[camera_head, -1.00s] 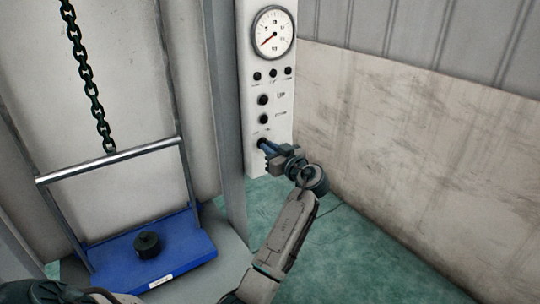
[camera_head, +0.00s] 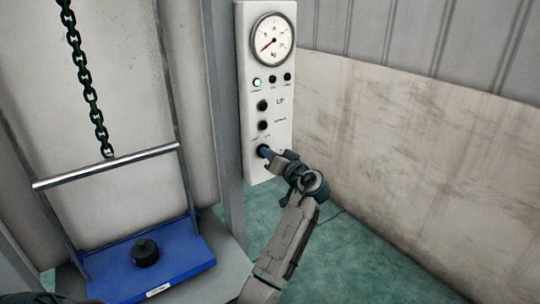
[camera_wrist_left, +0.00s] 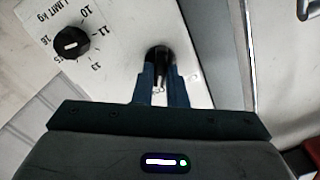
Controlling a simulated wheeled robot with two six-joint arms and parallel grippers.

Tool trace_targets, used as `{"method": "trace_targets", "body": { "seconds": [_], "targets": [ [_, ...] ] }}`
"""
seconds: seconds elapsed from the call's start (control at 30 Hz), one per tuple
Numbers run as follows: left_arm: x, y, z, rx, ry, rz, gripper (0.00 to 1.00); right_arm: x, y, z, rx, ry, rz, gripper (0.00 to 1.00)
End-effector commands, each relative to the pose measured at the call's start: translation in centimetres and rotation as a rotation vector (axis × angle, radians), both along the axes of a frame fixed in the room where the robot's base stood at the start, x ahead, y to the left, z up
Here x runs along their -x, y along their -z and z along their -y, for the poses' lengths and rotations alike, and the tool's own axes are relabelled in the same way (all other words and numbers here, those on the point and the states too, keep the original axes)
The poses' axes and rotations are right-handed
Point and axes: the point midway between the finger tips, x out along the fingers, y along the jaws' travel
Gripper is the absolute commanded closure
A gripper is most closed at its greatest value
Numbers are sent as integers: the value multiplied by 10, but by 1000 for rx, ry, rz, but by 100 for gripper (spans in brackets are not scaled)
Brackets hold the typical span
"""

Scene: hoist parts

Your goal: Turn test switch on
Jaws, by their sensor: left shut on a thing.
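The test switch (camera_head: 262,149) is a dark knob low on the white control panel (camera_head: 252,168). Its lettering is too small to read in the head view. My left gripper (camera_head: 268,155) reaches it from the lower right and is shut on it. In the left wrist view the blue fingers (camera_wrist_left: 160,85) close around a dark knob (camera_wrist_left: 158,55). The left lamp (camera_head: 257,82) of the row on the panel glows green. The two lamps to its right (camera_head: 272,79) are dark. My right gripper is not in view.
A round gauge (camera_head: 273,40) tops the panel, with two black knobs (camera_head: 262,106) below the lamps. A limit dial (camera_wrist_left: 72,42) sits beside the gripped knob. A wall (camera_head: 400,150) stands at right.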

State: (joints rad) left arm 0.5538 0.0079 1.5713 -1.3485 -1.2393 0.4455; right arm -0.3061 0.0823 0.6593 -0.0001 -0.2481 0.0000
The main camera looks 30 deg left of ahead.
Motion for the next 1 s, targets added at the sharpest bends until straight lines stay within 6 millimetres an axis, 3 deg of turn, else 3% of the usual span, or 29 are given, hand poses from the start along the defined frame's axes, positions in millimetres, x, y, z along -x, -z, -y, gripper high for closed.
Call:
{"method": "trace_targets", "body": {
  "seconds": [0.37,0.4,0.5,0.8,1.0],
  "targets": [
    [0,1,0,0,0,-6,100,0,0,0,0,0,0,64],
    [0,1,0,0,0,-6,80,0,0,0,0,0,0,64],
    [0,1,0,-1,-1,-5,66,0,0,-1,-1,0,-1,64],
    [1,1,2,0,0,-4,66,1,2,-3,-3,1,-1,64],
    [11,5,28,5,3,-2,66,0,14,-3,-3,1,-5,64]
  ]
}}
